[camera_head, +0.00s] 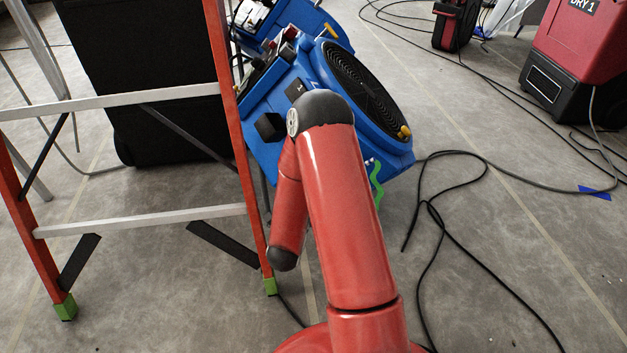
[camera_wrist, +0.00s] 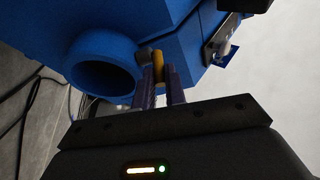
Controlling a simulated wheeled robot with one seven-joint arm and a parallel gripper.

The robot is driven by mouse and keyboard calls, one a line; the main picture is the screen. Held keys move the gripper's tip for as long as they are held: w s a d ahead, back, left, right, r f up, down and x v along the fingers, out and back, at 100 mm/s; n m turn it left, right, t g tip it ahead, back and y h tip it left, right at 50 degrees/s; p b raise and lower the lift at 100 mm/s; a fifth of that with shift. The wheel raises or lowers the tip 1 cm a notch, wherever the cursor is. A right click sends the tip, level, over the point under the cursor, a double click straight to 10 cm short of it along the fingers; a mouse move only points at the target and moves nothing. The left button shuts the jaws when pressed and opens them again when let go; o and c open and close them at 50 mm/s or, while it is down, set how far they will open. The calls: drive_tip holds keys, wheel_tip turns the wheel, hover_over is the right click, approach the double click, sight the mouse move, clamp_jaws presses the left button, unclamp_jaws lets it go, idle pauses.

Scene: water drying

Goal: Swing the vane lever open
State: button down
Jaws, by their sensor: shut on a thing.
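A blue air mover (camera_head: 268,92) with a round black grille stands on the floor beyond my red arm. It also fills the upper left of the wrist view (camera_wrist: 110,25), with a round blue opening (camera_wrist: 102,78). In the head view my arm hides the gripper and that lever.
An orange ladder (camera_head: 222,60) with metal rungs stands close at left, before a black case (camera_head: 165,80). Black cables (camera_head: 440,210) lie across the floor at right. A red dryer (camera_head: 580,60) stands at the far right. Open floor lies between.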

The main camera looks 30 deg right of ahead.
drive_tip(key=shift+w+a+f+m+h, duration=0.1)
drive_tip(key=shift+f+m+h, duration=0.15)
drive_tip(key=shift+m+h, duration=0.45)
drive_tip(key=c, duration=1.7)
unclamp_jaws()
drive_tip(key=shift+v, duration=3.9)
drive_tip(key=shift+w, duration=0.1)
